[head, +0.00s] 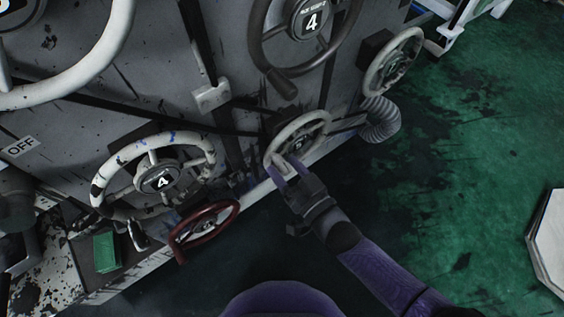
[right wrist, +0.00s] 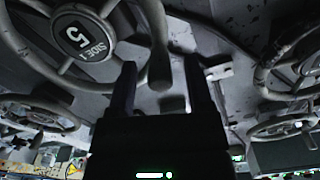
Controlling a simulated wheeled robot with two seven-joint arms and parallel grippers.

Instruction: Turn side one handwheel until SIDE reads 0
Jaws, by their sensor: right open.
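The side one handwheel (head: 325,118) is a small pale wheel low on the grey machine in the head view. My left gripper is not in view.
A chipped white wheel (head: 207,145) reading 4 and a red wheel (head: 232,214) sit left of my gripper. A large dark wheel (head: 258,48) reading 4 is above. A grey wheel (head: 417,45) and ribbed hose (head: 383,122) are right. Green floor (head: 470,150) is open at right.

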